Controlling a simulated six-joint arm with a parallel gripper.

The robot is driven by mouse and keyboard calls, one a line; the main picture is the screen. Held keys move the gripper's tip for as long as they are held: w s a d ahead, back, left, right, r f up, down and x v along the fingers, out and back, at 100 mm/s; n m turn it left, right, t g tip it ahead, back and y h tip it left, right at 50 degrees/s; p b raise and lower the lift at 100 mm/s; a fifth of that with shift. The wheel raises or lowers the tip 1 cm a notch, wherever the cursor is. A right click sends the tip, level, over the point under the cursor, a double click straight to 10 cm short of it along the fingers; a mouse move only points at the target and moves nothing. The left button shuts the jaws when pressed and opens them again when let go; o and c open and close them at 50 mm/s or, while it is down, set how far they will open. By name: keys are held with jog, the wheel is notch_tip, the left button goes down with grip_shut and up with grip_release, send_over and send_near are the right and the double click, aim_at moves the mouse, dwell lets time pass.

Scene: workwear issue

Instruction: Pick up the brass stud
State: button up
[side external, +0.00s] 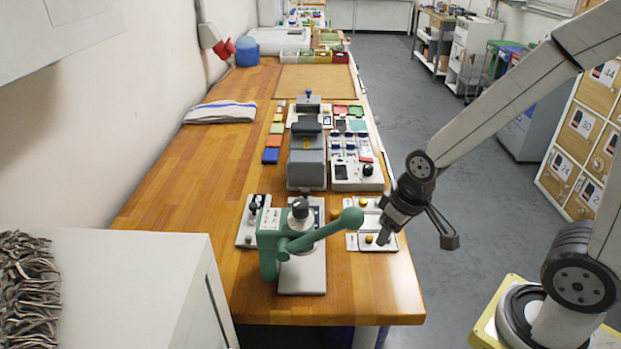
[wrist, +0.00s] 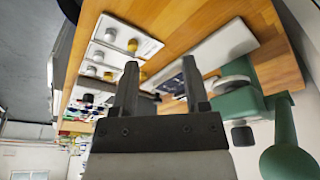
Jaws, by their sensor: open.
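A brass stud (side external: 369,238) stands on a white plate (side external: 390,246) at the right edge of the bench. In the wrist view a brass stud (wrist: 132,45) sits beside a silver stud (wrist: 110,34) on the white plate (wrist: 150,47). A second brass stud (wrist: 108,76) shows on another plate. My gripper (side external: 417,238) is open above the plate edge, one finger close to the stud in the picture and the other out past the bench. In the wrist view nothing is between the fingers (wrist: 160,63); I cannot tell the exact gap to the stud.
A green lever press (side external: 269,250) stands left of the plates, its handle (side external: 325,230) reaching toward them. A grey machine (side external: 306,165) and a control box (side external: 355,178) stand behind. Wood is clear at the bench's front right corner (side external: 385,295). A folded towel (side external: 220,112) lies far left.

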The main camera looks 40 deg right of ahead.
jog(key=shift+c, duration=0.6)
jog(key=w+d+f+m+y, duration=0.1)
jog(key=w+d+m, duration=0.2)
jog(key=w+m, duration=0.3)
jog(key=w+d+f+m+g+y, duration=0.1)
jog(key=w+d+m+y, duration=0.1)
jog(key=w+d+m, duration=0.2)
jog(key=w+d+f+m+g+y, duration=0.1)
jog(key=w+d+m, duration=0.2)
jog(key=w+m, duration=0.6)
jog(key=shift+w+d+f+m+y, duration=0.1)
jog(key=shift+d+f+m+y, duration=0.05)
jog(key=shift+d+m+y, duration=0.15)
jog(key=shift+a+f, duration=0.1)
